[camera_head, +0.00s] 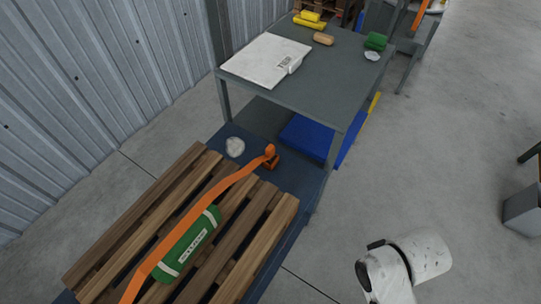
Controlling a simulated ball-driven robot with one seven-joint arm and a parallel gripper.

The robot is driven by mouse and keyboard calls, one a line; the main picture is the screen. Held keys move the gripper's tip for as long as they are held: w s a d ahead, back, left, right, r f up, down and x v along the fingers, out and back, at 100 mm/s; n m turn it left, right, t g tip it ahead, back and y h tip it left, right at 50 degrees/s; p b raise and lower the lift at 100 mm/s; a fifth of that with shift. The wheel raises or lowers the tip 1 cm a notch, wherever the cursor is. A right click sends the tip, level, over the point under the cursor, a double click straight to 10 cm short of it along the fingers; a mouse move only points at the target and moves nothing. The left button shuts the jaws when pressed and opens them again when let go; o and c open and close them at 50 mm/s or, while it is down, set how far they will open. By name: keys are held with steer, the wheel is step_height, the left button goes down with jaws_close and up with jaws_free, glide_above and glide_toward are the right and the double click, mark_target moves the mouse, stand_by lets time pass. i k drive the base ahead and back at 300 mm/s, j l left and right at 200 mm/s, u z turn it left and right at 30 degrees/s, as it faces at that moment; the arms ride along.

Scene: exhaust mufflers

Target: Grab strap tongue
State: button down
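An orange strap (190,217) runs along a wooden slatted pallet (265,225), from the bottom edge of the picture up to the pallet's far end. At that far end is a small orange piece (270,151) with a dark part by it. I cannot tell whether this is the strap tongue or a buckle. A green roll (187,245) with white bands and a label lies on the slats against the strap. A white part of my arm shows at the lower right, apart from the pallet. My gripper is not in view.
A grey table (325,75) stands beyond the pallet, with a white board (265,60) and small yellow, tan and green items. A blue panel or bin (307,138) is under it. A corrugated wall (90,80) closes the left. The concrete floor (430,150) at right is mostly clear.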

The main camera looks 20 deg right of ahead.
mark_target(269, 150)
steer(key=i+l+u, duration=0.2)
steer(key=i, duration=0.2)
steer(key=i+u, duration=0.2)
steer(key=i, duration=0.15)
steer(key=i+l+u, duration=0.2)
steer(key=i+l, duration=0.05)
steer(key=i, duration=0.1)
